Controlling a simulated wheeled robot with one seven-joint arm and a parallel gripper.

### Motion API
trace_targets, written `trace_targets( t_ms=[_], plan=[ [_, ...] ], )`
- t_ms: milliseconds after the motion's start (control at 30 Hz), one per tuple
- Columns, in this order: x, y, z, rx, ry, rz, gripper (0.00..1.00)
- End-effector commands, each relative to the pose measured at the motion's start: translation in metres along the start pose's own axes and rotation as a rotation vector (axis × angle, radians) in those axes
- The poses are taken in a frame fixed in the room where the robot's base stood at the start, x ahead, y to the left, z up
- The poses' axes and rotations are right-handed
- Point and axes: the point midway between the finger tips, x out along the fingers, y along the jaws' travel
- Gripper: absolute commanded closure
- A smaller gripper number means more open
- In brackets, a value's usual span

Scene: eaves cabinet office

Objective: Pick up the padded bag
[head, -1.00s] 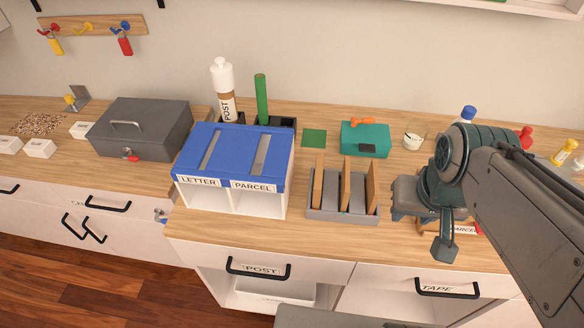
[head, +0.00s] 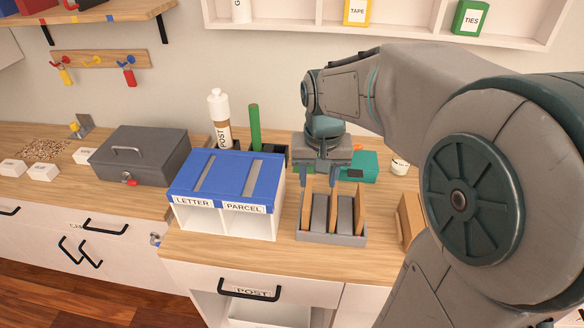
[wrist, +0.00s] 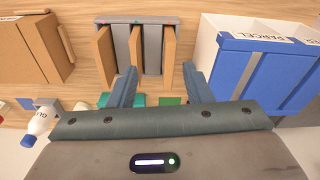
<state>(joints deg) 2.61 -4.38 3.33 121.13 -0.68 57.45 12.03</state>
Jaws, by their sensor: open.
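No padded bag is plainly recognisable. A grey rack (head: 331,236) on the counter holds upright brown panels (head: 306,212) with grey flat pieces (head: 345,214) between them; I cannot tell whether any of these is the bag. The rack also shows at the top of the wrist view (wrist: 153,20). My gripper (head: 320,180) points down above the counter, just behind the rack and apart from it. In the wrist view its two fingers (wrist: 160,84) are spread with nothing between them. My arm hides much of the counter's right side.
A blue-topped letter and parcel sorter (head: 225,175) stands left of the rack. A teal box (head: 362,168) is behind my gripper. A brown box (head: 410,215) stands right of the rack, partly hidden. A grey cash box (head: 140,157) is farther left.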

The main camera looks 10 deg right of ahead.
Motion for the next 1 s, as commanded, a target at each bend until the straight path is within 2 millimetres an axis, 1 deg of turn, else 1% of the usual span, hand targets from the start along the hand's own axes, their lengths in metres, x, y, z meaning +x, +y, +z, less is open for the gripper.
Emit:
trace_targets(
  t_ms=[33, 100, 200, 300, 367, 467, 567, 800, 900, 1000],
  plan=[
    [0.007, -0.004, -0.016, 0.021, -0.024, 0.003, 0.55],
    [0.015, -0.007, -0.033, 0.049, -0.047, 0.006, 0.55],
    [0.025, -0.011, -0.053, 0.082, -0.073, 0.009, 0.55],
    [0.033, -0.014, -0.066, 0.105, -0.091, 0.011, 0.55],
    [0.036, -0.015, -0.071, 0.114, -0.096, 0.012, 0.55],
    [0.043, -0.016, -0.074, 0.122, -0.103, 0.013, 0.55],
    [0.057, -0.016, -0.073, 0.124, -0.107, 0.014, 0.55],
    [0.104, -0.015, -0.067, 0.123, -0.107, 0.014, 0.55],
    [0.117, -0.015, -0.067, 0.123, -0.104, 0.013, 0.55],
    [0.123, -0.015, -0.066, 0.123, -0.103, 0.013, 0.55]
  ],
)
